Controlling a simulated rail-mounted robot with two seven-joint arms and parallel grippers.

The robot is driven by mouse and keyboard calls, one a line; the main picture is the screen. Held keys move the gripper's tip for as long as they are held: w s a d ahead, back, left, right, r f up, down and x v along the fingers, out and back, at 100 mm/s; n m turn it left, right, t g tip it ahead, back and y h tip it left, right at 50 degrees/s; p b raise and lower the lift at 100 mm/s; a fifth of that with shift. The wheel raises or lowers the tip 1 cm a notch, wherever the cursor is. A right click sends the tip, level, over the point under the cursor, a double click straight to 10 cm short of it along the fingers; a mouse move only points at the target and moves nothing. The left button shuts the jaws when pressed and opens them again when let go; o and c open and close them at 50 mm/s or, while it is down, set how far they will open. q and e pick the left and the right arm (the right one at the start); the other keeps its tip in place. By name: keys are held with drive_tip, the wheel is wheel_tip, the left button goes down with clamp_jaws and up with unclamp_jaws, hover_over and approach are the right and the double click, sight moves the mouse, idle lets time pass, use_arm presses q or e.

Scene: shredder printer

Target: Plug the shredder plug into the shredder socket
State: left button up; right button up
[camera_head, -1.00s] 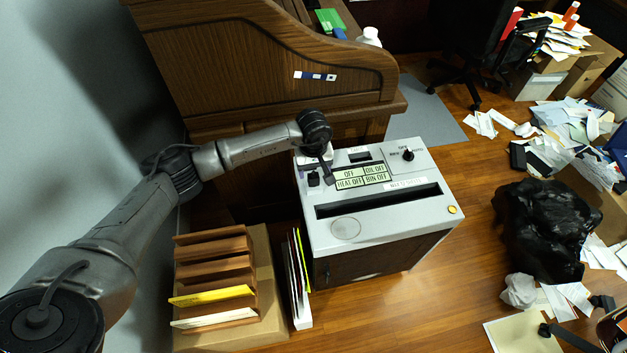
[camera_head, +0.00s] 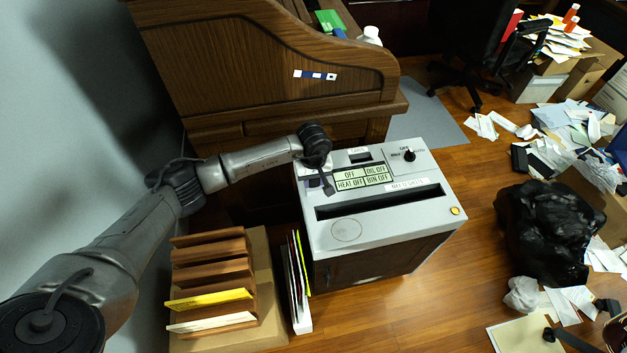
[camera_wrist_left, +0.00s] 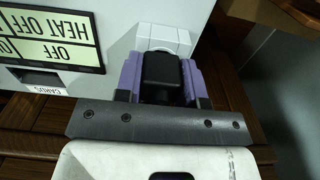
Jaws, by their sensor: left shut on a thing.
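The shredder (camera_head: 375,228) is a white-topped cabinet beside the wooden desk. My left gripper (camera_head: 322,188) is at the back-left corner of its top. In the left wrist view, the purple fingers (camera_wrist_left: 160,85) are shut on the black shredder plug (camera_wrist_left: 162,68). A pale grey fitting (camera_wrist_left: 163,38), which looks like the shredder socket, lies directly in front of the plug. The plug's front end is up against or very near it; I cannot tell whether it is inserted. My wrist hides most of this spot in the head view. My right gripper is not in view.
The wooden desk (camera_head: 250,60) rises just behind the shredder. A brown file rack (camera_head: 215,270) and upright folders (camera_head: 298,280) stand to its left. A black bag (camera_head: 545,230) and scattered papers lie on the floor at right.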

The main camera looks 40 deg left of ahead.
use_arm(q)
drive_tip(key=c, duration=0.3)
drive_tip(key=shift+r, duration=0.1)
drive_tip(key=shift+r, duration=0.4)
drive_tip(key=r+p, duration=0.1)
drive_tip(key=r, duration=0.1)
drive_tip(key=d+r+p, duration=0.1)
drive_tip(key=r, duration=0.1)
drive_tip(key=shift+d+r+p, duration=0.5)
drive_tip(key=shift+d+r, duration=0.5)
drive_tip(key=shift+d, duration=0.8)
drive_tip(key=shift+d+r+p, duration=0.5)
drive_tip(key=shift+d+r, duration=0.55)
drive_tip(key=shift+d, duration=0.7)
drive_tip(key=shift+d+r+p, duration=0.5)
drive_tip(key=shift+d+r, duration=0.5)
drive_tip(key=shift+d, duration=0.8)
